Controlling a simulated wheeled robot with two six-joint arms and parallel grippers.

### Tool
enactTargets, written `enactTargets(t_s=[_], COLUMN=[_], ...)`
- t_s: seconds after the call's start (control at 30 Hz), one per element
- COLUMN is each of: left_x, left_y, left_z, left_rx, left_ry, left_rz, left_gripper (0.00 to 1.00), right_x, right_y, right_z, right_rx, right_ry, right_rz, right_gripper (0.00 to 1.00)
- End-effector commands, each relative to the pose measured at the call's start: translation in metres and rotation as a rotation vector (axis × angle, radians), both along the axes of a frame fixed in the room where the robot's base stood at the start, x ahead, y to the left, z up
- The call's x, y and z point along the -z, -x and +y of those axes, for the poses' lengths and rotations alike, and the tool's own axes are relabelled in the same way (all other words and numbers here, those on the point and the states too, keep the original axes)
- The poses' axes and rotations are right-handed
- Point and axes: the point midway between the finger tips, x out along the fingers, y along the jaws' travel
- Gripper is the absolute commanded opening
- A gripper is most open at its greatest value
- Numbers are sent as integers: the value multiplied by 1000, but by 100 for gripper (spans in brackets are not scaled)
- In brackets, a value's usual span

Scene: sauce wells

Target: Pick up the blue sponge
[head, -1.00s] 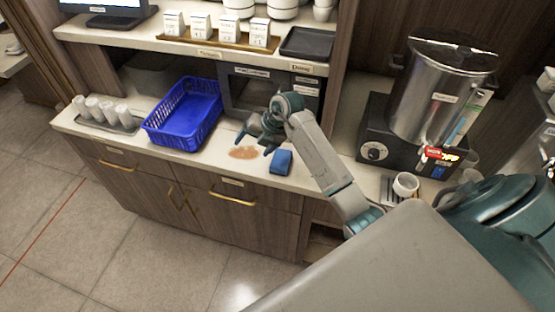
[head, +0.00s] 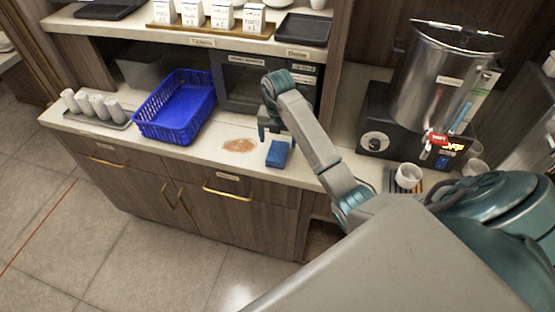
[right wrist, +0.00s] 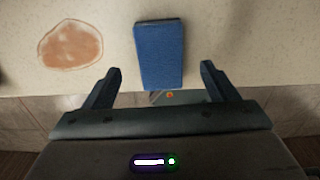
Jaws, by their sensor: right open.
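The blue sponge (head: 278,153) lies on the light counter near its front edge, to the right of a brown stain. In the right wrist view the sponge (right wrist: 159,56) lies ahead of the fingertips, roughly centred between them. My right gripper (head: 272,132) is just above and beside the sponge in the head view. Its two fingers (right wrist: 161,72) are spread apart with nothing held between them. The sponge's near end reaches about level with the fingertips in the wrist picture. Whether the fingers touch it cannot be told. My left gripper is not in view.
A brown stain (head: 239,145) marks the counter (head: 205,153) left of the sponge. A blue basket (head: 176,107) and a tray of white cups (head: 98,107) stand further left. A microwave (head: 243,84) is behind. A metal urn (head: 446,80) and a white cup (head: 408,176) are to the right.

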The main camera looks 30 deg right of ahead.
Motion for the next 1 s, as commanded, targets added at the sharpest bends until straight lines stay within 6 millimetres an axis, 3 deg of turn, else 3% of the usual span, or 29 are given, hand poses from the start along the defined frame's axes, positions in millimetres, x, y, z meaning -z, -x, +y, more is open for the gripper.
enactTargets(t_s=[0.17,0.47,0.6,0.83,1.0], left_x=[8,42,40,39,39], left_y=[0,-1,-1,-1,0], left_z=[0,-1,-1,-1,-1], left_rx=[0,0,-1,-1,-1], left_ry=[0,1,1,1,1], left_rz=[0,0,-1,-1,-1], left_gripper=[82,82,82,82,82], right_x=[8,39,52,53,53], right_y=[-1,-4,-4,-4,-4], right_z=[-1,-5,-4,-4,-4], right_rx=[0,0,-1,-1,-1], right_ry=[0,-1,0,0,-1], right_rz=[0,-1,0,-1,-1], right_gripper=[80,80,80,80,47])
